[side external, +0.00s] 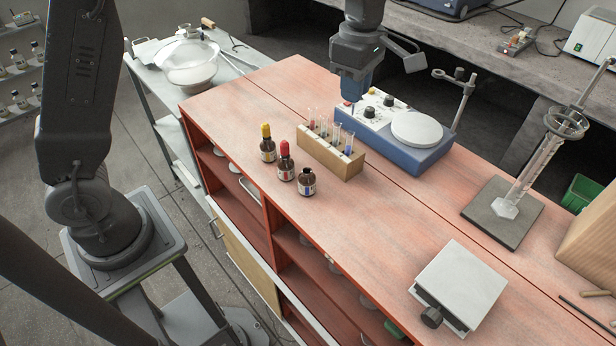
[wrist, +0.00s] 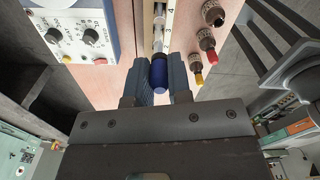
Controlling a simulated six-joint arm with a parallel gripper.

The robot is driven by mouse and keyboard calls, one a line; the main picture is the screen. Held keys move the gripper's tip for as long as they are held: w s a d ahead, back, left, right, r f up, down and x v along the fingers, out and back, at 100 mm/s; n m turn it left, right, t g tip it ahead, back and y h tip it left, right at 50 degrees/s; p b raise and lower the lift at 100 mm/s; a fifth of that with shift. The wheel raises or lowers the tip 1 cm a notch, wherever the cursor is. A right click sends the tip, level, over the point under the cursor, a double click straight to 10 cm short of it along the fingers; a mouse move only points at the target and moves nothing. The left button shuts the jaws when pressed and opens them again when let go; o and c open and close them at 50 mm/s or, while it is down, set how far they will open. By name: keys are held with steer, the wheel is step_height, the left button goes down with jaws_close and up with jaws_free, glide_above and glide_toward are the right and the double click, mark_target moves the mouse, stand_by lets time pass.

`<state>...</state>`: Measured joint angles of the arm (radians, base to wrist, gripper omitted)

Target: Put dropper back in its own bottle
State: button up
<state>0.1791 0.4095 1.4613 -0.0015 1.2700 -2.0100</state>
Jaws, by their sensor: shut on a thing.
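My gripper (side external: 355,98) is above the bench near the blue-and-white instrument, behind the test tube rack. In the wrist view my gripper (wrist: 160,88) is shut on the blue rubber bulb of the dropper (wrist: 158,72). The dropper is hard to make out in the side view. Three brown bottles stand in a row at the bench's front edge: a yellow-topped bottle (side external: 268,152), a red-topped bottle (side external: 286,168) and an open bottle (side external: 306,184) with no top. The gripper is well apart from them. The wrist view also shows the open bottle (wrist: 213,13) near its top edge.
A wooden rack (side external: 330,158) with several test tubes stands between the bottles and the instrument (side external: 405,135), which has a round white plate. A lifting platform (side external: 462,283) and a stand with a glass cylinder (side external: 525,180) are to the right. The middle of the bench is clear.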

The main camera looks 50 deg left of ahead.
stand_by(0.4)
glide_above(307, 182)
steer(key=w+a, duration=0.1)
step_height(307, 182, down, 5)
steer(key=shift+a+f, duration=0.1)
steer(key=shift+f, duration=1.3)
steer(key=shift+f, duration=1.15)
steer(key=shift+f, duration=0.95)
steer(key=o, duration=0.7)
steer(key=shift+c, duration=0.2)
steer(key=shift+o, duration=0.5)
